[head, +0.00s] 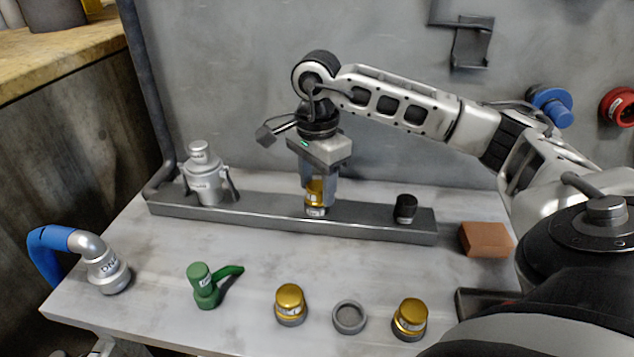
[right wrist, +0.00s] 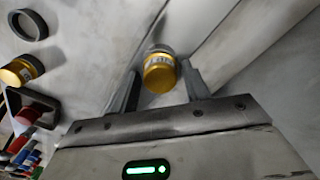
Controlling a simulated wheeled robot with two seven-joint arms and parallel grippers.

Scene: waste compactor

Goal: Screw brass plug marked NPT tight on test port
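A brass plug (head: 315,193) sits upright on the test port (head: 315,211) in the middle of the grey rail; its marking is too small to read. It also shows in the right wrist view as a gold cap with a pale label (right wrist: 159,74). My right gripper (head: 318,196) points down from above with a finger on each side of this plug. In the right wrist view its fingers (right wrist: 160,80) appear apart, with a gap on both sides of the plug. Two other brass plugs stand on the front table, one left (head: 290,303) and one right (head: 410,318). My left gripper is not in view.
The grey rail (head: 270,219) also carries a silver coupling (head: 205,178) and a black cap (head: 405,208). In front are a blue-hosed elbow (head: 105,268), a green valve (head: 204,287) and a grey ring (head: 349,317). A brown block (head: 486,239) lies right. A wall stands behind.

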